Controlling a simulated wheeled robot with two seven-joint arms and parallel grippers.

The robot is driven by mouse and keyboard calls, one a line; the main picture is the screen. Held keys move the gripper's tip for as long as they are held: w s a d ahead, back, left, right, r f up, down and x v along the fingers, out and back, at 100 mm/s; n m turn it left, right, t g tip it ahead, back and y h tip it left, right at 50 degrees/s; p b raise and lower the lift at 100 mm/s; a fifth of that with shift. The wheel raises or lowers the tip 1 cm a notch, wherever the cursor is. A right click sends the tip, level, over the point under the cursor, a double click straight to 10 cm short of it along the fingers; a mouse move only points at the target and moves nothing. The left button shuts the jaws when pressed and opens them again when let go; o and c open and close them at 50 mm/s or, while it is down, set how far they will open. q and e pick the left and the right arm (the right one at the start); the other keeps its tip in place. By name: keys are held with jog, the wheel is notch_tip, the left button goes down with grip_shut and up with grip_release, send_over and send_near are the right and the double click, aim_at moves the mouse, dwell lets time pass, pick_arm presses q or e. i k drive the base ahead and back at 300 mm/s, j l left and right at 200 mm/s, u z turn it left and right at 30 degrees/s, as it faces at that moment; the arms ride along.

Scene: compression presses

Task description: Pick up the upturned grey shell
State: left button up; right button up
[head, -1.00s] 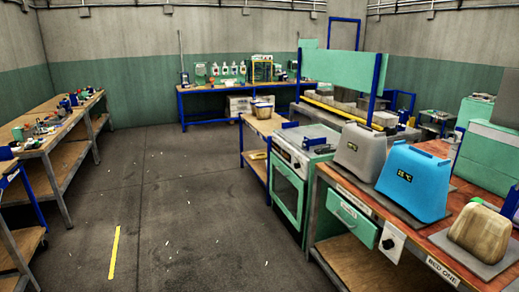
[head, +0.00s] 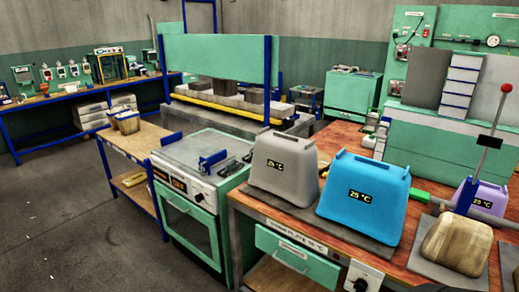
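An upturned grey shell (head: 284,168) stands on a dark plate on the wooden bench at the centre right of the head view. It has a small display reading 25 °C and narrows towards the top. A similar blue shell (head: 362,197) stands close on its right, with a 25 °C display too. Neither of my grippers shows in the head view, so their state and distance from the shell cannot be seen.
A brown block (head: 456,243) sits on a grey plate right of the blue shell. A purple shell (head: 482,196) and a red-knobbed lever (head: 490,150) stand behind it. A green oven (head: 192,225) adjoins the bench on the left. Open floor (head: 75,220) lies further left.

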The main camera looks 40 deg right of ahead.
aim_at(284, 165)
jog(key=i, duration=1.9)
jog(key=i+z, duration=0.2)
jog(key=i, duration=0.3)
jog(key=i+j+z, duration=0.2)
jog(key=i, duration=0.25)
jog(key=i+j+z, duration=0.2)
jog(key=i, duration=0.3)
jog(key=z, duration=2)
